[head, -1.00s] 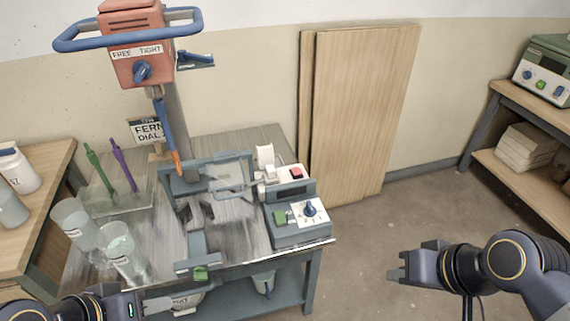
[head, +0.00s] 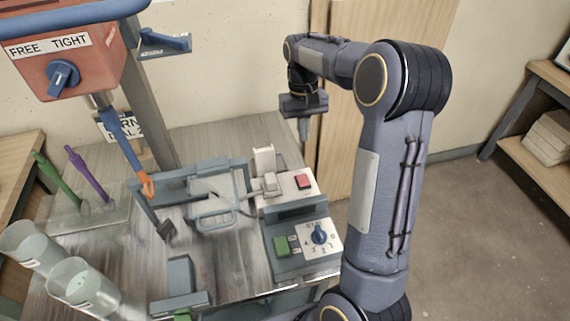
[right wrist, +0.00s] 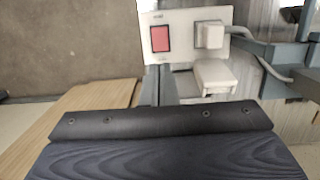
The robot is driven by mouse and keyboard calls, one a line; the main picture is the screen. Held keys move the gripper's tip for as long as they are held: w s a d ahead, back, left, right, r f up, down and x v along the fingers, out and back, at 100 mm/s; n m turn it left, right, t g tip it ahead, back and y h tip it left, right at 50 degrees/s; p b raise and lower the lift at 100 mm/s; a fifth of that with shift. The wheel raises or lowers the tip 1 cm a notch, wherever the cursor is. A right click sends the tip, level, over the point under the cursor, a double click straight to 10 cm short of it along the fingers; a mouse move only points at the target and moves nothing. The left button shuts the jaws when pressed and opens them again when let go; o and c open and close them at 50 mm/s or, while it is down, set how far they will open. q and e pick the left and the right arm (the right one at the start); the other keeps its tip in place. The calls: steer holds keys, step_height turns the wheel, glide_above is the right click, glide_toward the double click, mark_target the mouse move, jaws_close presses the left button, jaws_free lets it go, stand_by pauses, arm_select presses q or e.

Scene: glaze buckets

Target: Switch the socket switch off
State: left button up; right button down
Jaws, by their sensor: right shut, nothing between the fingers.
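The socket (head: 302,192) is a white plate at the back of the grey control box, with a red rocker switch (head: 304,181) on its right and a plug (head: 270,184) on its left. In the right wrist view, the red switch (right wrist: 160,38) and plug (right wrist: 211,36) show at the top. I cannot tell which way the rocker is tipped. My right gripper (head: 303,138) is shut and empty, pointing down above and behind the socket, apart from it. Its fingertips do not show clearly in the wrist view. My left gripper is out of view.
The control box (head: 283,262) has a green button (head: 281,246) and a blue dial (head: 319,234). A red head (head: 65,58) with a blue knob stands on a post at left. Clear beakers (head: 80,285) stand front left. Wooden boards (head: 345,150) lean behind my right arm.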

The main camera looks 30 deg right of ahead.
mark_target(304, 182)
stand_by(0.3)
steer(key=f, duration=0.4)
steer(key=s+f, duration=0.1)
steer(key=f, duration=0.4)
steer(key=s+f, duration=0.1)
steer(key=f, duration=0.3)
steer(key=shift+s+a+f+b, duration=0.2)
steer(key=shift+a+f+b, duration=0.1)
steer(key=shift+a+f, duration=0.05)
